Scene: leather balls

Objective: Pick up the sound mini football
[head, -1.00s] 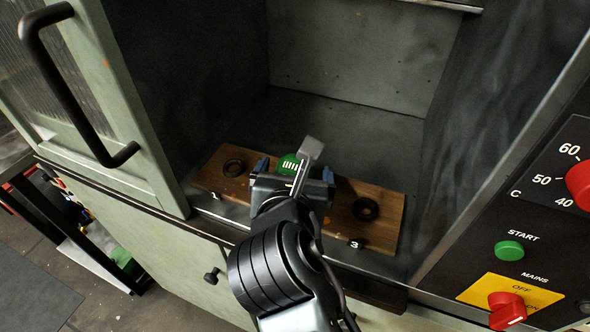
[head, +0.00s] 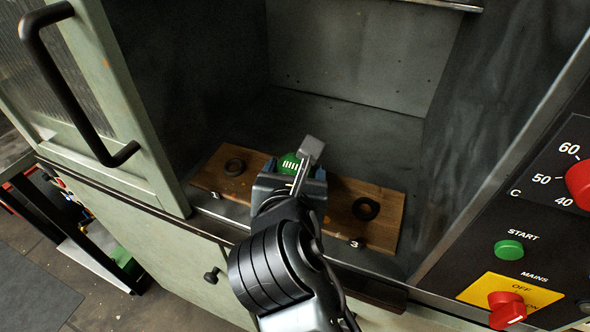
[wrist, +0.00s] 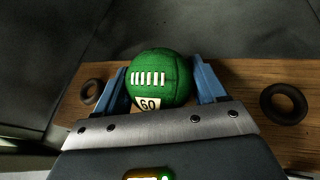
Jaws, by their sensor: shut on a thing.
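A green mini football (wrist: 161,78) with white lacing and a tag reading 60 sits between the two blue fingers of my gripper (wrist: 165,80) in the wrist view. The fingers press on it from both sides. In the head view the green ball (head: 289,165) shows just past my gripper (head: 292,172), partly hidden by it. The ball is at the middle of a wooden board (head: 387,222); whether it touches the board is hidden.
The board lies at the front of an open metal cabinet and carries a black ring at left (head: 235,166) and one at right (head: 366,208). An open door (head: 110,100) stands at left, a control panel (head: 540,215) at right. The cabinet's back floor is clear.

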